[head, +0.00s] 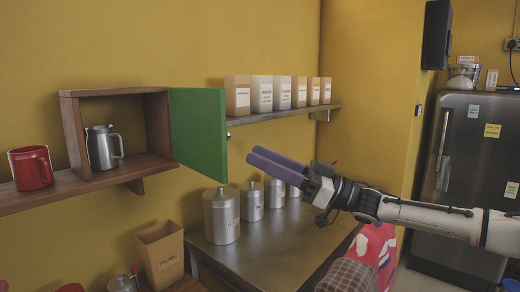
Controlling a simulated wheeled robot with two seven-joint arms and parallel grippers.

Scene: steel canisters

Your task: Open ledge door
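The green ledge door (199,134) is on the right side of a small wooden cabinet (158,125) on the wall ledge. The door stands swung open, and the cabinet's inside shows. A small knob (229,136) shows at the door's right edge. My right gripper (251,154) has purple fingers and points left, just right of and below the door's free edge. It looks apart from the door. Its fingers lie close together with nothing seen between them. My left gripper is not in view.
A steel jug (102,148) stands in the cabinet and a red mug (31,168) left of it. Several steel canisters (222,215) stand on the metal counter (270,250) below. Several labelled boxes (262,94) line the shelf behind. A fridge (470,170) stands at right.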

